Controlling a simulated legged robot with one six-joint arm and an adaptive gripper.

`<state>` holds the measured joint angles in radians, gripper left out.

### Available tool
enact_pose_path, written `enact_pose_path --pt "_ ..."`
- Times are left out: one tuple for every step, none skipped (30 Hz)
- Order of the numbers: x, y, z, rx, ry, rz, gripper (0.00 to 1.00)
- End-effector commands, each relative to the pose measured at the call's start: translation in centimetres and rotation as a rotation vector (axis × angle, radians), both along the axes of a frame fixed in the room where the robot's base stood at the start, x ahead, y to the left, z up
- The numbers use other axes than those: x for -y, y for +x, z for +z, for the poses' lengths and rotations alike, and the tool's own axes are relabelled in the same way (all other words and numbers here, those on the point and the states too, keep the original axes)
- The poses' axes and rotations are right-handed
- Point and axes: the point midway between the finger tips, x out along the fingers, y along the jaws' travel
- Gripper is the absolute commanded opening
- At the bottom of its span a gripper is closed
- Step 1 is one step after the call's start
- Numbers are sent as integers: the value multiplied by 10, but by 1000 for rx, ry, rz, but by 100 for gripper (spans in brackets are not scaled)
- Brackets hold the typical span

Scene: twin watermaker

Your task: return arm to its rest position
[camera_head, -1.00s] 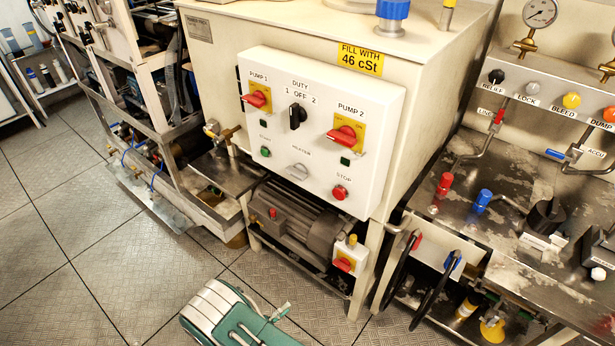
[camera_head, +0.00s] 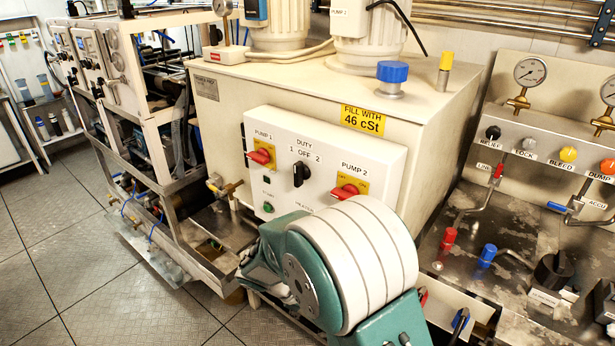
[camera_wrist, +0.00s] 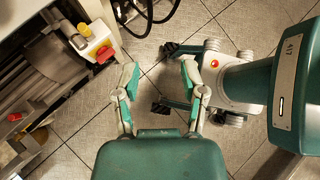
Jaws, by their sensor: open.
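My gripper (camera_wrist: 160,95) shows in the wrist view with its two fingers apart and nothing between them. Tiled floor and part of my own body lie below it. In the head view, a large green and white joint of my arm stands in front of the pump control panel (camera_head: 280,140) and hides its lower part. My gripper is not clearly visible in the head view.
The cream tank cabinet (camera_head: 440,120) carries a blue cap (camera_head: 392,72). A metal bench (camera_head: 470,225) with red and blue valves stands at the right. In the wrist view, a red and yellow switch (camera_wrist: 103,52) and black hoses are close to the gripper. Open floor (camera_head: 70,250) lies at the left.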

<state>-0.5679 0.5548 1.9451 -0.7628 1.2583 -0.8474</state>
Motion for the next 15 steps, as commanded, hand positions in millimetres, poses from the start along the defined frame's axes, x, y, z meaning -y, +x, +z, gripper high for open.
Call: enact_pose_path --pt "10 -4 17 52 50 -67 54" --pt "15 -6 24 80 76 -107 54" --pt "21 -10 34 118 113 -160 54" --pt "26 -14 41 146 140 -200 54" --pt "30 -17 48 174 167 -239 54" --pt "36 -22 57 212 202 -293 54" --pt "40 -25 64 241 229 -333 54" --pt "44 -29 71 268 254 -373 54" --pt "49 -34 79 306 289 -427 54" --pt "53 -38 85 335 315 -468 54" --pt "56 -42 91 364 340 -508 54" --pt "61 -48 99 400 373 -562 54" --pt "64 -53 105 429 400 -603 54" --pt "67 -57 110 458 424 -643 54" --pt "71 -63 117 495 459 -698 54"
